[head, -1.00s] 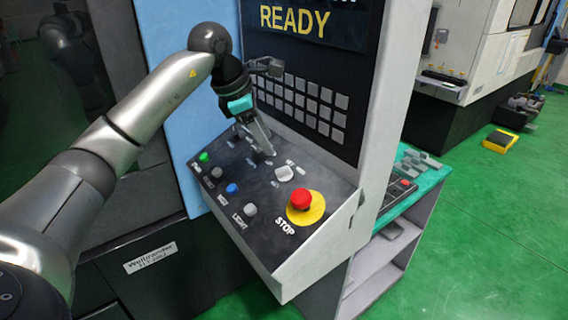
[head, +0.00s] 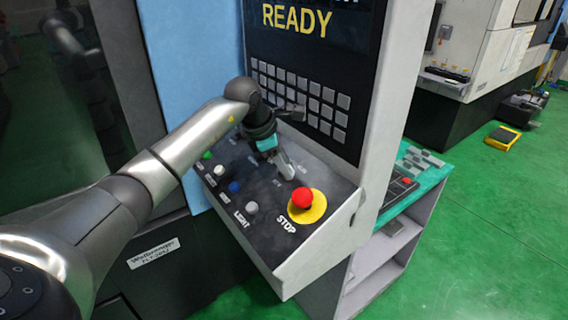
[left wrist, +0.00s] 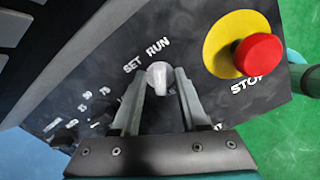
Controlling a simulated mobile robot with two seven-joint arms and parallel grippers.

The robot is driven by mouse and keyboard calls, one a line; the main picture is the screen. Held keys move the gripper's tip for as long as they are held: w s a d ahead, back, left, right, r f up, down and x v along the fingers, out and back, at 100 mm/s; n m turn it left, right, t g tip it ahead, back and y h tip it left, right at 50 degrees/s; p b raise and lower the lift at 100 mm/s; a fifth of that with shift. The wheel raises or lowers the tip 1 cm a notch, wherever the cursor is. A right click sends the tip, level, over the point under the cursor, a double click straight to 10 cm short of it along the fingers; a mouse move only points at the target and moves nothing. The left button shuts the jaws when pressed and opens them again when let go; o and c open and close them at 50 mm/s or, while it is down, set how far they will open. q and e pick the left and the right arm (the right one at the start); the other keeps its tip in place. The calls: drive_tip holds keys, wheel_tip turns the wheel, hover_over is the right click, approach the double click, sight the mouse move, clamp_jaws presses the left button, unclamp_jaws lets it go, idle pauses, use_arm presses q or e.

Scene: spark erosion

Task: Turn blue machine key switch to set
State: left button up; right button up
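The key switch is a pale grey-white knob (left wrist: 158,78) on the machine's dark sloping panel, with the labels SET and RUN beside it in the left wrist view. Its handle lies nearer the RUN label than the SET label. My left gripper (left wrist: 157,92) is open, with one finger on each side of the knob; I cannot tell whether either finger touches it. In the head view my left gripper (head: 287,172) points down at the panel and hides most of the switch. My right gripper is not in view.
A red stop button (head: 302,198) on a yellow disc sits close to the right of the switch. Green, white, blue and grey buttons line the panel's left. A keypad (head: 305,98) and READY screen (head: 297,20) rise behind. A teal-topped cart (head: 408,187) stands to the right.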

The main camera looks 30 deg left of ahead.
use_arm(q)
clamp_jaws()
idle(0.3)
drive_tip(key=shift+n, duration=0.3)
drive_tip(key=n, duration=0.2)
drive_tip(key=n+p, duration=0.1)
drive_tip(key=n, duration=0.2)
drive_tip(key=shift+w+a+r, duration=0.1)
drive_tip(key=shift+a+r, duration=0.05)
drive_tip(key=n+p, duration=0.1)
drive_tip(key=n, duration=0.5)
drive_tip(key=shift+a, duration=0.15)
drive_tip(key=shift+n, duration=0.4)
drive_tip(key=shift+o, duration=0.8)
unclamp_jaws()
